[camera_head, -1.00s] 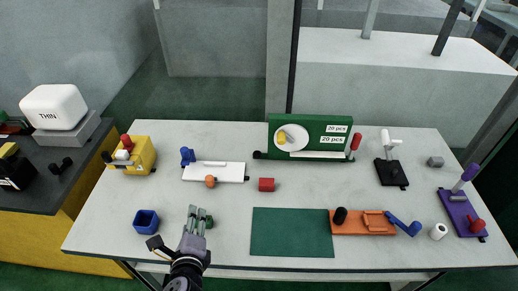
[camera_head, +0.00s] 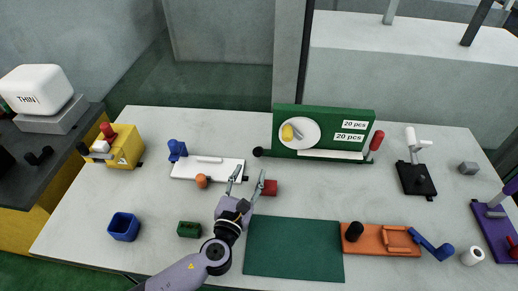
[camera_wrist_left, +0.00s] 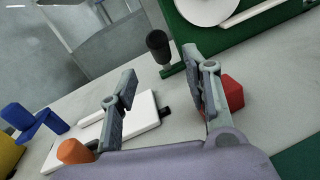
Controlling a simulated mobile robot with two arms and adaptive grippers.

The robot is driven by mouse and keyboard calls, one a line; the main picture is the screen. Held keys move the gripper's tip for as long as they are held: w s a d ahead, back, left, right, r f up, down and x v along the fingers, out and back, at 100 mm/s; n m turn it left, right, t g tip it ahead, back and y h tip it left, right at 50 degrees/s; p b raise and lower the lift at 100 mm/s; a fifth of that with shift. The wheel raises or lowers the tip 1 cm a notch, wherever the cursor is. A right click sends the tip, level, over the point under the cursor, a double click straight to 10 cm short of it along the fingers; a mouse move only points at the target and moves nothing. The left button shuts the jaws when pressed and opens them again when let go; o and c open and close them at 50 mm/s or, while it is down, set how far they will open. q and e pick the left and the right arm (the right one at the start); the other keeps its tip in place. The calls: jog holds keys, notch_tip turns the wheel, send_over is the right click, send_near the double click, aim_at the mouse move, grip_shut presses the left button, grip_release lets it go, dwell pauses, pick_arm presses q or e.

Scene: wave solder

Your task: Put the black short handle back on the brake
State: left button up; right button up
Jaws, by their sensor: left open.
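Which object is the brake is not clear. A black short handle (camera_head: 257,152) sticks out at the lower left of the green panel (camera_head: 322,124); in the left wrist view it is a dark ribbed grip (camera_wrist_left: 158,45) on a thin rod. Another black cylinder (camera_head: 353,231) stands on the orange base (camera_head: 382,247). My left gripper (camera_head: 247,180) is open and empty over the table, between the white plate (camera_head: 218,170) and the red block (camera_head: 270,187). In the left wrist view its fingers (camera_wrist_left: 158,76) are spread, with the black grip beyond them. My right gripper is not in view.
A yellow box (camera_head: 124,152), blue cup (camera_head: 124,227), green block (camera_head: 189,229) and orange knob (camera_head: 201,181) are on the left. The green mat (camera_head: 294,250) is empty. A black base with a white handle (camera_head: 416,178) stands at the right. A black double-ended part (camera_head: 39,156) lies on the dark side table.

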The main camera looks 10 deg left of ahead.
aim_at(258, 153)
pick_arm(q)
jog(key=w, duration=0.4)
jog(key=w+d, duration=0.1)
jog(key=shift+w, duration=0.4)
jog(key=w, duration=0.3)
jog(key=shift+w+d, duration=0.2)
jog(key=shift+d, duration=0.15)
jog(key=shift+w, duration=0.35)
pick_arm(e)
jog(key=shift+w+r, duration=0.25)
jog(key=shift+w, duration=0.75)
pick_arm(q)
grip_shut()
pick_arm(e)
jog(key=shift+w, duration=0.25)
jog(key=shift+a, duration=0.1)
